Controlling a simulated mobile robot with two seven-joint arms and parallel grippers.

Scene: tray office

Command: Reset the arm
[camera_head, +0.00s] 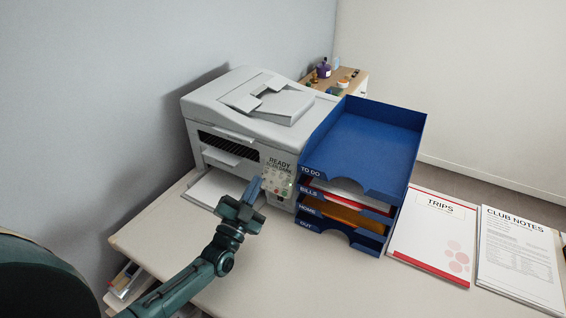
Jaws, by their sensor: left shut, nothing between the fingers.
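My left arm comes in from the lower left. Its left gripper (254,186) is shut and empty, in front of the white printer's control panel. I cannot tell whether the fingertips touch the panel. The printer (225,125) stands at the back left of the desk, with its panel reading READY. My right gripper is not in view.
A blue tray stack (368,140), labelled TO DO, BILLS, HOME and OUT, stands right of the printer. A TRIPS sheet (425,262) and CLUB NOTES papers (520,270) lie on the right. The desk (330,285) is clear in front of the trays.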

